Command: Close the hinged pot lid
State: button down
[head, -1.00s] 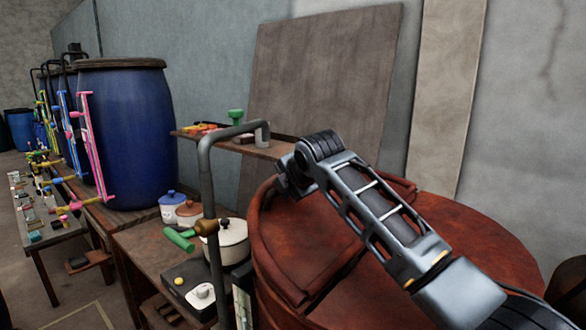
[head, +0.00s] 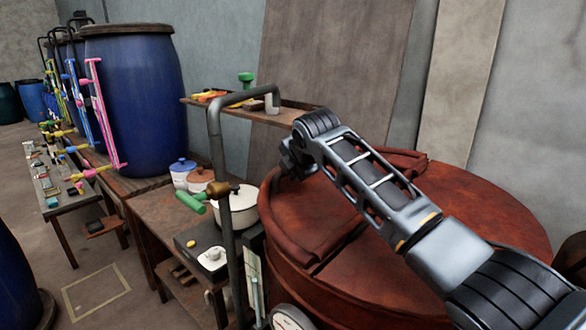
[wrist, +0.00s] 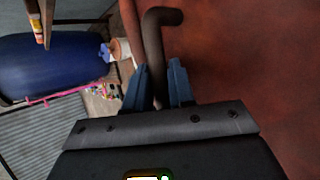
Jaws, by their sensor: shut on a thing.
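The big rust-red round pot (head: 475,215) fills the right of the head view. Its hinged lid section (head: 305,225) lies across the pot's left part, and a seam divides it from the rest of the top. I cannot tell exactly how far the lid is tilted. My gripper (head: 292,168) is over the far left part of the lid, with its fingertips hidden in the head view. In the wrist view my gripper (wrist: 158,80) is shut on a dark bent bar (wrist: 153,45), seemingly the lid handle, with the red surface beside it.
Blue barrels (head: 135,100) stand left. Open floor (head: 125,275) is at lower left.

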jog(key=c, duration=1.3)
grip_release()
jog(key=shift+a+f, duration=0.15)
jog(key=shift+f, duration=0.3)
jog(key=shift+c, duration=0.2)
jog(key=shift+s, duration=0.1)
jog(key=v, duration=0.4)
jog(key=b+v, duration=0.1)
jog(key=v, duration=0.3)
jog(key=shift+w+r, duration=0.2)
jog(key=shift+r, duration=0.1)
jog(key=shift+s, duration=0.1)
